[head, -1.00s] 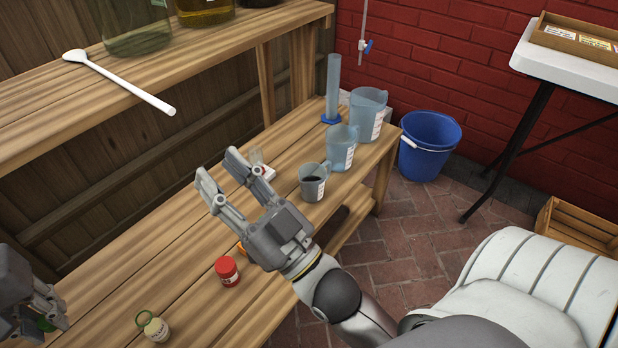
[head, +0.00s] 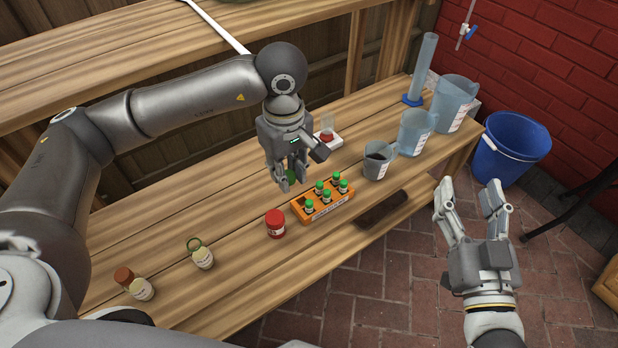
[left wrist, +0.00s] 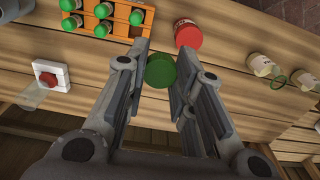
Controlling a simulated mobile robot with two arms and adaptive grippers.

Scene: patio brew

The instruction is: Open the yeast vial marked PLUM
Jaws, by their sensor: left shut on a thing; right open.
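My left gripper (head: 290,180) is above the wooden bench, fingers pointing down, shut on a green-capped vial (head: 292,173). In the left wrist view the vial's round green cap (left wrist: 160,70) shows between the fingers; its body and label are hidden. An orange rack (head: 334,211) stands in front and to the right, holding several green-capped vials (head: 327,196). I cannot read which is marked PLUM. My right gripper (head: 470,195) is open and empty, off the bench's front edge at the right, fingers pointing up.
A red-lidded jar (head: 275,224), a bottle with a green ring (head: 202,254) and a brown-capped bottle (head: 136,284) stand along the front. A white device with a red top (head: 327,138) is behind the rack. Jugs (head: 415,132) and a cylinder (head: 424,70) stand right. A shelf overhangs the back.

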